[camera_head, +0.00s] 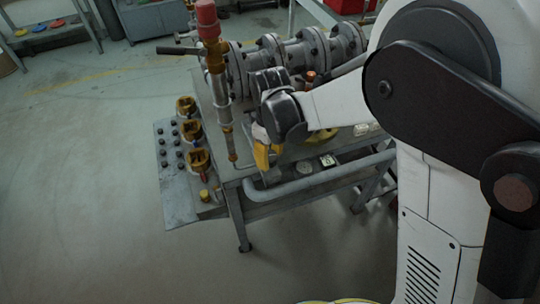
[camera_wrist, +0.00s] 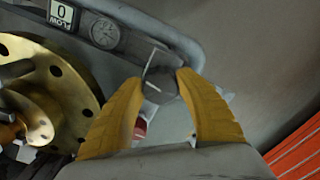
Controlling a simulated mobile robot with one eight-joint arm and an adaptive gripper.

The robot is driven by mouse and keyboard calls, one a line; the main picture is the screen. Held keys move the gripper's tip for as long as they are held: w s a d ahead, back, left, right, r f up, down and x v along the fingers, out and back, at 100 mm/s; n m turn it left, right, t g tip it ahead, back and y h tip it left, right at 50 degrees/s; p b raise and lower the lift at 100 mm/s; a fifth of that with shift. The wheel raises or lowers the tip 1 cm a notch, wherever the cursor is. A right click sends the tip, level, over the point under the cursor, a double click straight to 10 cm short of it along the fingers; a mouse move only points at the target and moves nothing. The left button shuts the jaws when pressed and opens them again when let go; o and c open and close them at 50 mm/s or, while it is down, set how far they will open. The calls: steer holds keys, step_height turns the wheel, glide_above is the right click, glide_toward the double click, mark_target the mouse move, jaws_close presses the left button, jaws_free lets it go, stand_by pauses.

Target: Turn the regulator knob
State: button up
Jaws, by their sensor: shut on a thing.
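The regulator knob (camera_wrist: 161,84) is a dark grey round knob with white marks on its face, in the upper middle of the wrist view. My gripper (camera_wrist: 160,86) has two yellow fingers, shut on the knob with one tip on either side of it. In the head view my gripper (camera_head: 264,157) is at the front of the pipe bench, its yellow finger pointing down. I cannot make out the knob in the head view; my gripper and wrist are in that area.
A round gauge (camera_wrist: 104,32) and a flow display (camera_wrist: 62,12) sit beside the knob, and a brass flange (camera_wrist: 70,75) is at left. In the head view, a red-topped upright pipe (camera_head: 207,20) stands left of my arm, with flanged pipework (camera_head: 300,52) behind. Floor at left is clear.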

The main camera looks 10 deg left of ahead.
steer(key=m, duration=0.5)
steer(key=shift+s+m, duration=0.1)
steer(key=shift+m, duration=0.2)
steer(key=m, duration=0.5)
steer(key=shift+m, duration=0.3)
steer(key=m, duration=0.5)
steer(key=shift+a, duration=0.15)
steer(key=m, duration=0.5)
steer(key=shift+p, duration=0.3)
steer(key=shift+m, duration=0.3)
steer(key=o, duration=1.2)
